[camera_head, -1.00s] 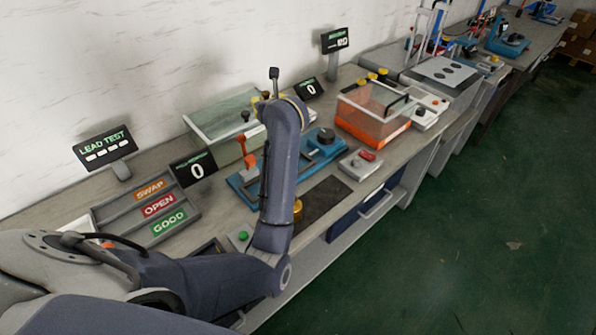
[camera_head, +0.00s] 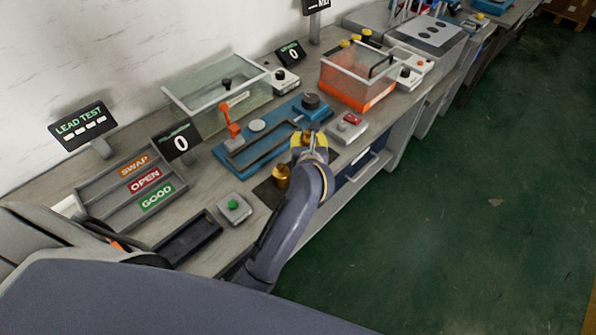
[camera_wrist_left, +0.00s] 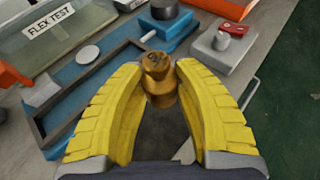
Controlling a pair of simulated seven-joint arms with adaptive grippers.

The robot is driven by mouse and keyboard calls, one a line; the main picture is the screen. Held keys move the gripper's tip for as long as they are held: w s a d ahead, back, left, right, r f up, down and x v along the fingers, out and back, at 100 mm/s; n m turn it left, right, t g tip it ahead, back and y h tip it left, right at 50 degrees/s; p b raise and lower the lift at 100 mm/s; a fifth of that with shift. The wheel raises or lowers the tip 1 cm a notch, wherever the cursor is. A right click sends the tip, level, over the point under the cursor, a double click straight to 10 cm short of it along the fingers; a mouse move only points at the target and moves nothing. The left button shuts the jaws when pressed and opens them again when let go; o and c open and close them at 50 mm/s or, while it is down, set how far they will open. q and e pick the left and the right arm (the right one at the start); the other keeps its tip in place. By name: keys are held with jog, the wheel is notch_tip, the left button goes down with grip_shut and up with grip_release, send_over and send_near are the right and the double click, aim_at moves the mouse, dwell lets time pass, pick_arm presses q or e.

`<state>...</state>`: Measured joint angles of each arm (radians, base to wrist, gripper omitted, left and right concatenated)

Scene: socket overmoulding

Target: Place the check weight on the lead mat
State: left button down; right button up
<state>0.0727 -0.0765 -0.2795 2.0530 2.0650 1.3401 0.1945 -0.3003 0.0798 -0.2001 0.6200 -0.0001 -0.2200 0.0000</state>
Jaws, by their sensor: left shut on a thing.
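My left gripper (camera_head: 308,142) is over the far part of the lead mat, near the blue fixture. In the left wrist view its yellow fingers (camera_wrist_left: 158,88) are shut on a brass check weight (camera_wrist_left: 158,72) with a knobbed top, held upright at the tips. I cannot tell whether its base touches the mat. The dark lead mat (camera_head: 266,193) lies at the bench's front edge, mostly hidden by my arm; it also shows between the fingers (camera_wrist_left: 163,130). A second brass weight (camera_head: 282,177) stands on the mat, left of the gripper. My right gripper is not in view.
A blue fixture (camera_head: 238,157) with a red lever lies behind the mat. A box with a red switch (camera_head: 347,127) stands to the right, a green-button box (camera_head: 235,208) to the left. A clear tank (camera_head: 205,110) and an orange-based bin (camera_head: 345,92) stand farther back.

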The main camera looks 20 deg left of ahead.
pick_arm(q)
jog(key=shift+w+d+r, duration=0.2)
jog(key=shift+d+r, duration=0.2)
jog(key=shift+d, duration=0.25)
jog(key=shift+f, duration=3.7)
jog(key=shift+f, duration=0.1)
jog(key=c, duration=1)
grip_release()
jog(key=shift+f, duration=0.1)
jog(key=shift+o, duration=0.2)
jog(key=shift+r, duration=0.2)
jog(key=v, duration=1.2)
